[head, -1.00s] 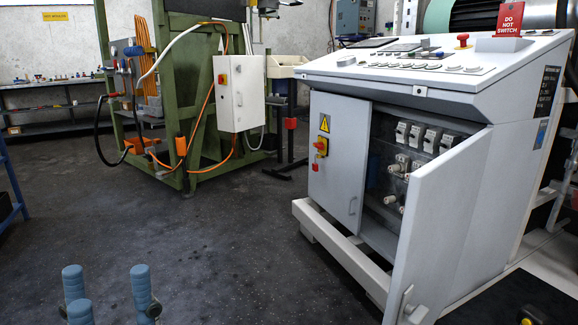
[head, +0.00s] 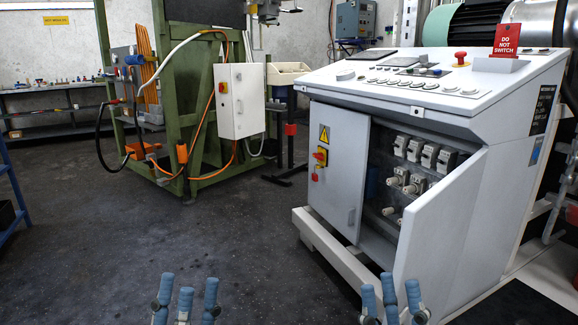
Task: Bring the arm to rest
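My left gripper (head: 187,288) shows at the bottom edge, left of centre. Its blue-grey fingers point up and stand apart with nothing between them. My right gripper (head: 390,290) shows at the bottom edge, right of centre. Its fingers also stand apart and hold nothing visible. Both appear open, in front of the white control cabinet and over the dark floor in the picture. Most of both arms is out of view.
The white control cabinet (head: 333,185) stands at right, with its right door (head: 440,220) open and breakers (head: 422,152) showing. A red "do not switch" sign (head: 507,39) is on top. A green machine frame (head: 195,150) stands behind left. Floor (head: 110,240) between is clear.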

